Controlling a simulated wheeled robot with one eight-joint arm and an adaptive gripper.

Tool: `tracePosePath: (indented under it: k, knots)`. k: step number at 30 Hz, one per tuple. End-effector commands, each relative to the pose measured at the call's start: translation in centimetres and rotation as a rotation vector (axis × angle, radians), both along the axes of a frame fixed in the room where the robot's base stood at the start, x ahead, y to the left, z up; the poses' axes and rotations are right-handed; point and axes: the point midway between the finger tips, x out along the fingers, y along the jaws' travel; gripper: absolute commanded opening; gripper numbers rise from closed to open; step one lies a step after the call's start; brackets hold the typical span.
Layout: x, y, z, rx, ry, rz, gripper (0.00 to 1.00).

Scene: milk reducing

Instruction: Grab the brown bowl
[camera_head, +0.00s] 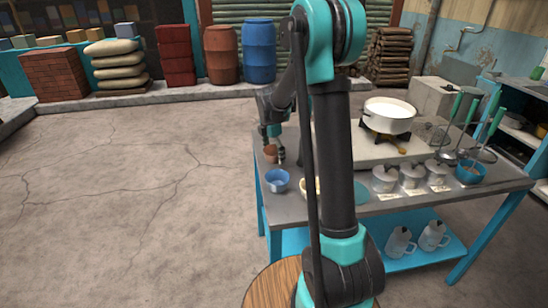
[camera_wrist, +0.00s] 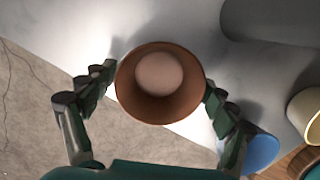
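The brown bowl (camera_wrist: 130,103) is centred in the wrist view, seen from above, with a paler round area at its bottom. In the head view the brown bowl (camera_head: 270,151) is small, near the table's left edge. My gripper (camera_wrist: 160,80) has its fingers spread wide, one on each side of the bowl, very close to its rim. Whether either finger touches it is unclear. In the head view my gripper (camera_head: 274,143) points down at the bowl, and my arm hides part of the table.
A blue bowl (camera_head: 277,180) stands nearer than the brown bowl on the table (camera_head: 384,208). A white pot (camera_head: 388,115) sits on a burner. Several lidded metal pots (camera_head: 411,175) line the near side. Ladles stand at the right. The floor left of the table is clear.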

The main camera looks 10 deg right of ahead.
Motion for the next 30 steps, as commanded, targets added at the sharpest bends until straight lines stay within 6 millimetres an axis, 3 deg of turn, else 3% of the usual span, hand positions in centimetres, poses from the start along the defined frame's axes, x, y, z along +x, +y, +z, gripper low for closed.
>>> tracePosePath:
  k: [1, 9, 22, 26, 30]
  knots:
    - [0.0, 0.0, 0.0, 0.000, 0.000, 0.000, 0.74]
    - [0.0, 0.0, 0.0, 0.000, 0.000, 0.000, 0.40]
    - [0.0, 0.0, 1.0, 0.000, 0.000, 0.000, 0.39]
    - [-0.1, 0.0, 3.0, 0.000, 0.000, 0.000, 0.39]
    - [-0.1, 0.0, 6.6, 0.000, 0.000, 0.000, 0.39]
